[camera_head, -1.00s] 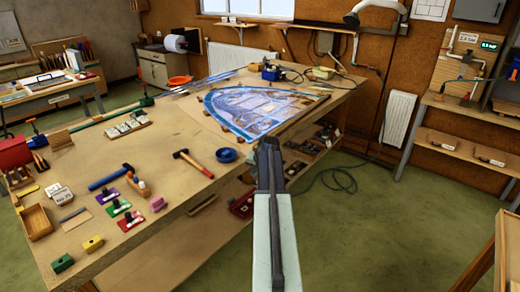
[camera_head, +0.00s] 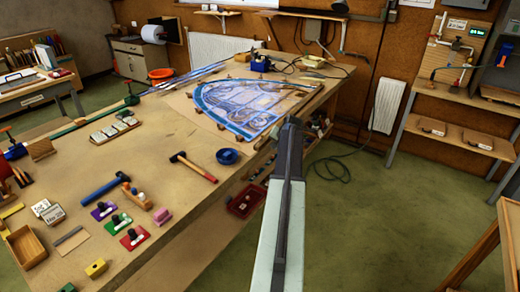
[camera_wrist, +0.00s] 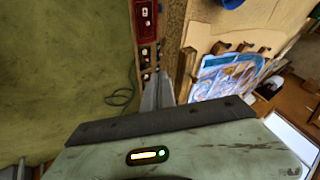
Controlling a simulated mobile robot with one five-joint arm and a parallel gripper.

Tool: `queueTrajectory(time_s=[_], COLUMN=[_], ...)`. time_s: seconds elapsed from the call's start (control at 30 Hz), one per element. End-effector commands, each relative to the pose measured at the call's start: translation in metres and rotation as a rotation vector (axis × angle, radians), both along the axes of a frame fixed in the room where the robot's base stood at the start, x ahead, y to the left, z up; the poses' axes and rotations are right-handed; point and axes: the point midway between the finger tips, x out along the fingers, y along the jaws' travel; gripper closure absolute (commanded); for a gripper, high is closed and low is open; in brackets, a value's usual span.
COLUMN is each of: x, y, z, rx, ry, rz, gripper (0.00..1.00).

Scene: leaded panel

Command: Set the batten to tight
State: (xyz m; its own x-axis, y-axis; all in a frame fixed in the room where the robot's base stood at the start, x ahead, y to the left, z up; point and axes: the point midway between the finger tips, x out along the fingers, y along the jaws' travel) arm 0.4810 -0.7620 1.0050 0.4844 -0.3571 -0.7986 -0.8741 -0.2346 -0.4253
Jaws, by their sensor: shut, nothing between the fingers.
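The leaded panel (camera_head: 243,108), blue-edged with a curved end, lies flat on the wooden workbench (camera_head: 160,145). It also shows in the wrist view (camera_wrist: 222,78), to the right of my gripper. Small wooden pieces sit along its edges, and a wooden strip (camera_head: 296,112) runs along its right side. I cannot tell for certain which piece is the batten or how tight it is. My gripper (camera_head: 293,122) is shut and empty, off the bench's right edge near the panel's front right corner. In the wrist view its fingers (camera_wrist: 158,92) point toward the bench side.
A red tray (camera_head: 245,202) is on the shelf below. A shelf unit (camera_head: 455,137) stands at right. The green floor between is open, with a cable (camera_head: 330,168).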

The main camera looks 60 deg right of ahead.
Motion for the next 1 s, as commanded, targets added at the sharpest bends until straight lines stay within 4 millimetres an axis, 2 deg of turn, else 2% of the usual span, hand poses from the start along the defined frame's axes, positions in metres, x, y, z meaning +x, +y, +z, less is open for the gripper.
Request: queueTrajectory(time_s=[0.27, 0.63, 0.7, 0.8, 1.0], x=[0.015, 0.054, 0.07, 0.085, 0.092], y=[-0.009, -0.037, -0.034, -0.033, -0.031], z=[-0.027, -0.092, -0.08, -0.08, -0.079], rx=[0.001, 0.0, -0.002, -0.001, 0.0], ry=[0.0, 0.0, 0.001, 0.0, 0.0], rz=[0.003, 0.004, 0.007, 0.006, 0.005], gripper=[1.0, 1.0, 1.0, 1.0, 1.0])
